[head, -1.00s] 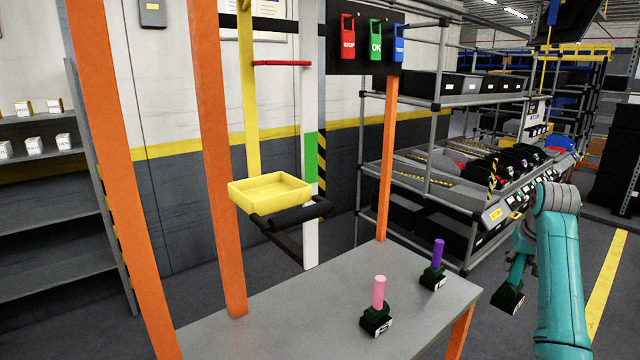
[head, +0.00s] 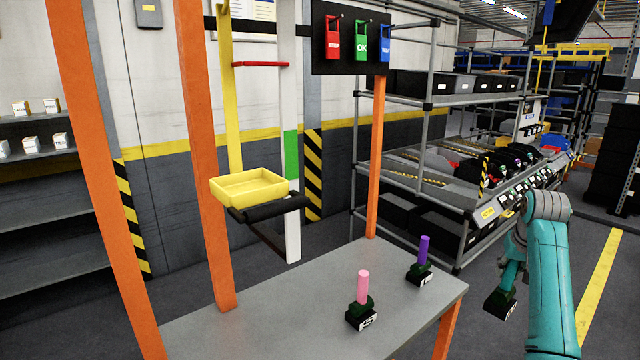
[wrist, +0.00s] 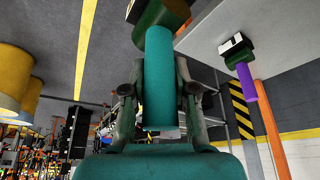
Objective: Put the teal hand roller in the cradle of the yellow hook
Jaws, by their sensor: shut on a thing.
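The teal hand roller (wrist: 160,80) is held by its handle between the two fingers of my gripper (wrist: 158,100) in the wrist view. Its dark green and black head (wrist: 158,12) points away from my palm. In the head view my gripper (head: 517,250) is at the right, and the roller head (head: 500,304) hangs low, right of the table. The yellow hook (head: 231,100) is a tall bar at the left with a shallow, empty-looking yellow cradle (head: 249,190) at its lower end. My gripper is well apart from it.
A grey table (head: 250,335) carries a pink roller (head: 362,288) and a purple roller (head: 424,255). A black padded bar (head: 275,209) sits below the cradle's front. Orange posts (head: 205,150) frame the hook. A shelf rack (head: 455,205) stands behind. Red, green and blue tags hang above.

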